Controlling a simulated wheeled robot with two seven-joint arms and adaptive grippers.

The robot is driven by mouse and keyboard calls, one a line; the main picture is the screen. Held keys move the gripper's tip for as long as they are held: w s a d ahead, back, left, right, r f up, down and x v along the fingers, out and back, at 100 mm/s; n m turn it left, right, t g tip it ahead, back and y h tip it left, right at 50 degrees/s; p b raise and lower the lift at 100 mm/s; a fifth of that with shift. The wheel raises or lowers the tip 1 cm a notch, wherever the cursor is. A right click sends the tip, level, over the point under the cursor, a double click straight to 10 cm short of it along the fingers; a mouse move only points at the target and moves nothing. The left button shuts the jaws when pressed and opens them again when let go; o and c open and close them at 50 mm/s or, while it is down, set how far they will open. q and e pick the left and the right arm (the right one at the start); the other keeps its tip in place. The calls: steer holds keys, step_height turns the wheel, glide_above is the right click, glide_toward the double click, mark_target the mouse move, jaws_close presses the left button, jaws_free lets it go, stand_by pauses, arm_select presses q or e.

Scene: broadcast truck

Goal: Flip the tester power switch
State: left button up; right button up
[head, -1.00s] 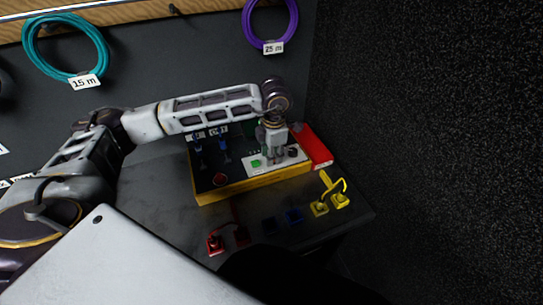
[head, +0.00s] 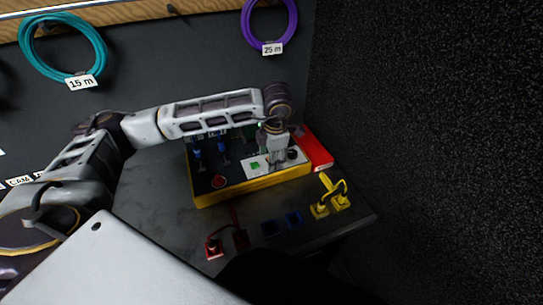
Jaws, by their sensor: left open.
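The tester (head: 255,184) is a yellow-edged box with a dark top, standing on the dark table. Its top carries a red round button (head: 219,182), blue connectors (head: 223,156), a white panel with a green button (head: 255,165) and a dark knob (head: 292,154). I cannot make out which part is the power switch; it may be hidden by my gripper. My left gripper (head: 277,162) points down over the white panel, between the green button and the dark knob. Its fingers are open and close to the panel; contact cannot be told. My right gripper is out of view.
A red block (head: 317,150) lies along the tester's right side. Teal (head: 64,48) and purple (head: 269,22) cable coils hang on the wall behind. A dark wall closes off the right.

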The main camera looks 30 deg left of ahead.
arm_select(q)
step_height(320, 180, up, 12)
steer(key=s+d, duration=0.1)
steer(key=shift+s+d, duration=0.15)
steer(key=shift+d, duration=0.1)
stand_by(0.5)
steer(key=shift+s+f, duration=0.1)
stand_by(0.6)
